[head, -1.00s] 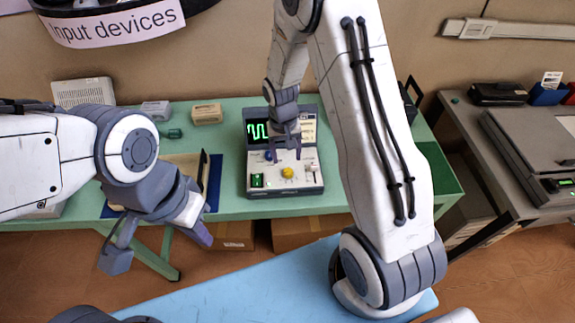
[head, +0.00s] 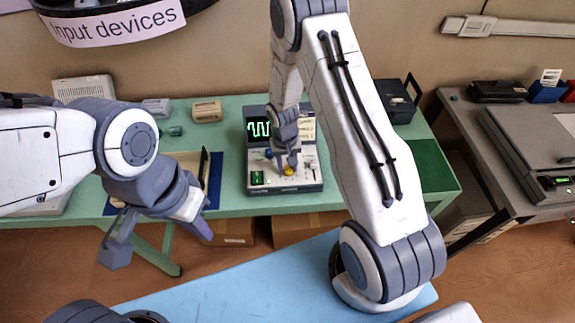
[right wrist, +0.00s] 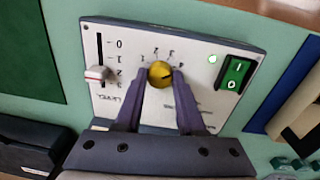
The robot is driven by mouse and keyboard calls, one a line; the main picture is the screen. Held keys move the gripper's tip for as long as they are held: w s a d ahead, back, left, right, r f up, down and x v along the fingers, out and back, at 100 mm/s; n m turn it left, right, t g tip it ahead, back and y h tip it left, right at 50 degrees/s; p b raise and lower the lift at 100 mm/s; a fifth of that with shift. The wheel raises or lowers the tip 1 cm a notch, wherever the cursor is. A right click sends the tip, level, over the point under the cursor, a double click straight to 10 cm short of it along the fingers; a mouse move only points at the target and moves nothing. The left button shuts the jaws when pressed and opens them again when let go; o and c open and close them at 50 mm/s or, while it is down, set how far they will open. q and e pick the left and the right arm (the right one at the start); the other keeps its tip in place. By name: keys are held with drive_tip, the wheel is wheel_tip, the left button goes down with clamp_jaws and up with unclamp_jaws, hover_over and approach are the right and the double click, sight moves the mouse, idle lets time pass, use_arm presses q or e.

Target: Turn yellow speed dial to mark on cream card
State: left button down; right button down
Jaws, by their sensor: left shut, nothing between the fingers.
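The yellow dial (head: 289,170) sits on the light front panel of a grey instrument (head: 285,190) on the green table. In the right wrist view the yellow dial (right wrist: 159,73) has printed numbers around it. My right gripper (head: 286,167) has come down over it; in the wrist view its two purple fingers (right wrist: 162,78) stand on either side of the dial. I cannot tell whether they press on it. The cream card (head: 309,130) stands beside the instrument's screen, partly hidden by my arm; its mark is unreadable. My left gripper (head: 203,231) is shut and empty in front of the table.
The panel also has a slider (right wrist: 97,75) with a scale and a green rocker switch (right wrist: 235,75). A green waveform shows on the screen (head: 258,130). A blue mat (head: 215,180) lies left of the instrument, and a black box (head: 396,100) stands right of it.

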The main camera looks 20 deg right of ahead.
sight(286, 170)
drive_tip(key=shift+n, duration=0.3)
drive_tip(key=n, duration=0.3)
drive_tip(key=shift+n+p, duration=0.65)
drive_tip(key=shift+n, duration=1.35)
drive_tip(key=c, duration=0.5)
unclamp_jaws()
drive_tip(key=shift+r, duration=0.15)
drive_tip(key=shift+s+a+r+b, duration=0.15)
drive_tip(key=shift+r+b, duration=0.25)
drive_tip(key=shift+r, duration=2.15)
drive_tip(key=shift+a+r+b, duration=0.15)
drive_tip(key=shift+r+b, duration=0.2)
drive_tip(key=shift+r, duration=2.2)
